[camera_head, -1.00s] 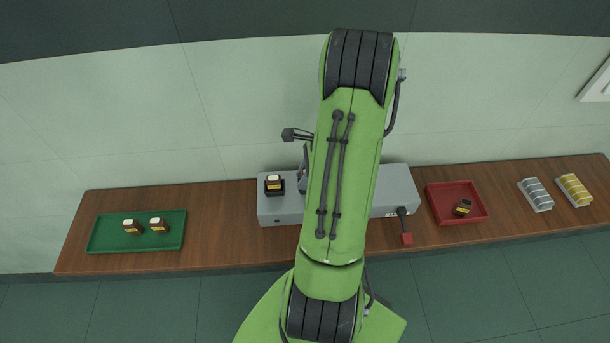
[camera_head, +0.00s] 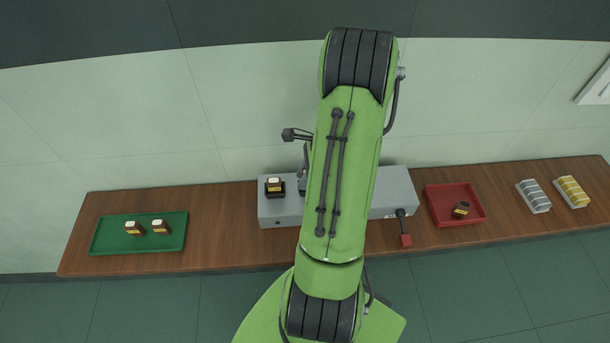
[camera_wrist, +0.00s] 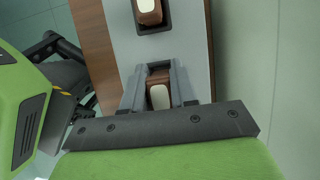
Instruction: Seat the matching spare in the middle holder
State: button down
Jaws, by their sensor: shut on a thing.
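My gripper (camera_wrist: 158,88) is shut on a brown block with a pale oval top (camera_wrist: 159,97), seen in the wrist view over the grey unit (camera_wrist: 185,45). Whether the block touches a holder below is hidden. Another brown block with a pale top (camera_wrist: 148,8) sits in a dark holder (camera_wrist: 153,30) beyond it. In the head view my arm hides my gripper and the middle of the grey unit (camera_head: 400,187). A pale-topped block (camera_head: 275,184) stands in the unit's left holder. Two similar blocks (camera_head: 134,228) (camera_head: 160,226) stand in the green tray (camera_head: 110,244).
A red tray (camera_head: 436,205) at the right holds one dark block (camera_head: 461,209). A red-ended lever (camera_head: 405,240) juts from the unit's front. Grey (camera_head: 533,195) and yellow (camera_head: 571,191) racks stand far right. Bare wooden bench (camera_head: 225,220) lies between green tray and unit.

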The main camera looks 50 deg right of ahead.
jog(key=shift+f+b, duration=0.3)
jog(key=shift+f, duration=0.25)
dwell(0.6)
jog(key=shift+s+a+f, duration=0.1)
jog(key=shift+s+f, duration=0.1)
jog(key=shift+f, duration=0.05)
jog(key=c, duration=1.2)
grip_release()
jog(key=shift+o, duration=0.2)
jog(key=shift+f, duration=0.1)
jog(key=shift+s+a, duration=0.1)
jog(key=p+v, duration=0.7)
jog(key=v, duration=0.4)
jog(key=shift+p, duration=0.3)
